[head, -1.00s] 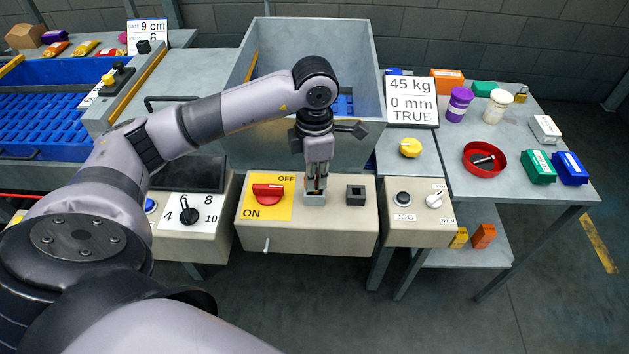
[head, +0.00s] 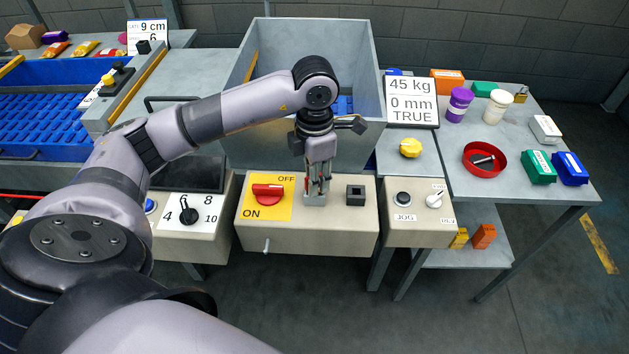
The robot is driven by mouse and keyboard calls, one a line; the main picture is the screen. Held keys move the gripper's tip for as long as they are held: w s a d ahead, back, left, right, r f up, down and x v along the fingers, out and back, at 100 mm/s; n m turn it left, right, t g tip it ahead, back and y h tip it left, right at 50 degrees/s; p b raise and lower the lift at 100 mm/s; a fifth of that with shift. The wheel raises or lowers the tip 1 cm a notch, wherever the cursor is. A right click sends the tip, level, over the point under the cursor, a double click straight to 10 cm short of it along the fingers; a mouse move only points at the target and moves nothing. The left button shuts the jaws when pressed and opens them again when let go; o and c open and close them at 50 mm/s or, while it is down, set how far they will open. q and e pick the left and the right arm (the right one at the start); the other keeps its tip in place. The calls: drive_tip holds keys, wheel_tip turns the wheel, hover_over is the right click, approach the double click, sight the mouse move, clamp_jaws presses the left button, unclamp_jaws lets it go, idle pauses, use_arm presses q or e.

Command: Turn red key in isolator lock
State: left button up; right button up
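The isolator box (head: 308,240) is beige and stands front centre in the head view. Its red rotary switch (head: 268,193) sits on a yellow plate marked OFF and ON, with the handle lying sideways. Right of it is a grey lock block (head: 315,200). My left gripper (head: 317,187) points straight down at this lock, its fingers close together. A little red of the key shows at the fingers, just above the lock. The fingers hide most of the key, so its angle is hard to read. My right gripper is not in view.
A black square socket (head: 355,195) sits close right of the lock. The large grey hopper (head: 240,90) rises behind the box. A control box with a JOG button (head: 403,199) stands to the right, and a dial box (head: 190,235) to the left.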

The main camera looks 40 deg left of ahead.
use_arm(q)
drive_tip(key=shift+r+p, duration=2.15)
drive_tip(key=shift+r, duration=1.4)
drive_tip(key=shift+f, duration=0.1)
